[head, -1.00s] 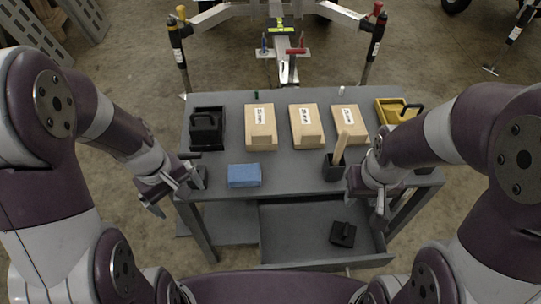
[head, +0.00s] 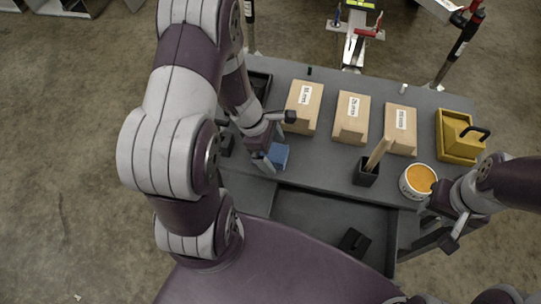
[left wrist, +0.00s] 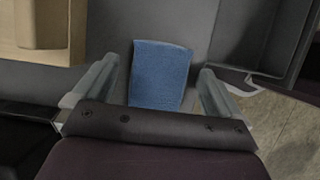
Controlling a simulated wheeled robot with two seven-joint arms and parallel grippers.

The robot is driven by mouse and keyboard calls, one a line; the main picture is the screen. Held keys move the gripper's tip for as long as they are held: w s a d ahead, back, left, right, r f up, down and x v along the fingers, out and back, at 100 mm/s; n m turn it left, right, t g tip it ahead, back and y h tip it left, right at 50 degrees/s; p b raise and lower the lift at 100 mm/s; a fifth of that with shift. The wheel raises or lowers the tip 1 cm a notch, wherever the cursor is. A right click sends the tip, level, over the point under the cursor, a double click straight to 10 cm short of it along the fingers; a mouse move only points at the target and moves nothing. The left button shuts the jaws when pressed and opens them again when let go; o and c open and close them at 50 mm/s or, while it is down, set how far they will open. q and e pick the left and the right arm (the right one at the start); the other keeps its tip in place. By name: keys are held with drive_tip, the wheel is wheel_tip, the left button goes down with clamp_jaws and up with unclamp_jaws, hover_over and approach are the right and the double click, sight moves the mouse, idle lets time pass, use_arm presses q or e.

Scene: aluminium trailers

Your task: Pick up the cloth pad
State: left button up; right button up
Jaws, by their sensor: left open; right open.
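The cloth pad is a blue block-like piece (head: 279,156) on the grey table near its front left edge, partly hidden by my left gripper in the head view. In the left wrist view the cloth pad (left wrist: 160,75) lies between the two open fingers, with gaps on both sides. My left gripper (head: 278,142) is open and empty at the pad; I cannot tell its exact height above the table. My right gripper (head: 442,228) is open and empty by the table's right front corner, beside the round tin.
Three labelled cardboard boxes (head: 352,118) stand behind the pad. A black holder (head: 366,174) with a wooden handle, an orange-topped tin (head: 417,181) and a yellow container (head: 458,138) are to the right. An open drawer (head: 320,216) below holds a black item (head: 353,241).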

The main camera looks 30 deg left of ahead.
use_arm(q)
drive_tip(key=c, duration=1.1)
